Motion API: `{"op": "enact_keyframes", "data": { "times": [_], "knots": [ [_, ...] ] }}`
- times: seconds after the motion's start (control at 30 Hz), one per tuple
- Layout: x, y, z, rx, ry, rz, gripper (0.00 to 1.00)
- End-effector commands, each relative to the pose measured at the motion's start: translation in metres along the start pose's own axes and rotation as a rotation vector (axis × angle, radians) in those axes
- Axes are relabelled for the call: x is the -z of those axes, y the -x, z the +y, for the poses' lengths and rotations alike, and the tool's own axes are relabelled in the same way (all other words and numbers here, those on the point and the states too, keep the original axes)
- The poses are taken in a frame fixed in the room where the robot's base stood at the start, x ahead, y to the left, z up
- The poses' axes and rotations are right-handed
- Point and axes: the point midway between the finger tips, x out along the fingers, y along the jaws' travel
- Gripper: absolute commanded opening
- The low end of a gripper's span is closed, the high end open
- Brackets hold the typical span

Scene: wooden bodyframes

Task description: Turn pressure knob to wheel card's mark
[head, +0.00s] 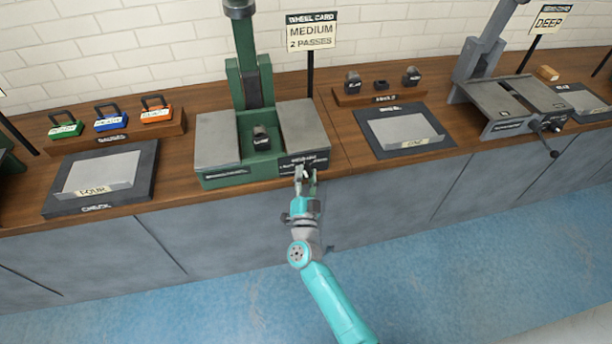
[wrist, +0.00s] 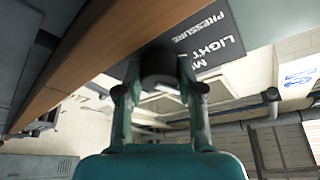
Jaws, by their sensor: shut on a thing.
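The wheel card (head: 311,31) stands on a post behind the green machine (head: 228,178) and reads "WHEEL CARD MEDIUM 2 PASSES". The pressure knob is a dark round knob (wrist: 158,64) on the machine's front. My gripper (head: 305,178) is at the machine's front right, and in the wrist view its fingers (wrist: 158,88) are shut on the knob from both sides. A dark label plate (wrist: 208,38) beside the knob reads "PRESSURE", "LIGHT" and the start of another word. The knob's pointer cannot be made out.
The blue floor in front is clear.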

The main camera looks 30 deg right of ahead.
Motion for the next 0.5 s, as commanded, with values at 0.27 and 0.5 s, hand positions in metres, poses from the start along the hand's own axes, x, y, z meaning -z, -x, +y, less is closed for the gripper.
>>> {"op": "enact_keyframes", "data": {
  "times": [0.27, 0.5],
  "knots": [
    [0.0006, 0.0, 0.0003, -0.014, -0.033, 0.002, 0.03],
    [0.0007, -0.0001, 0.0005, -0.015, -0.033, 0.002, 0.03]
  ]
}}
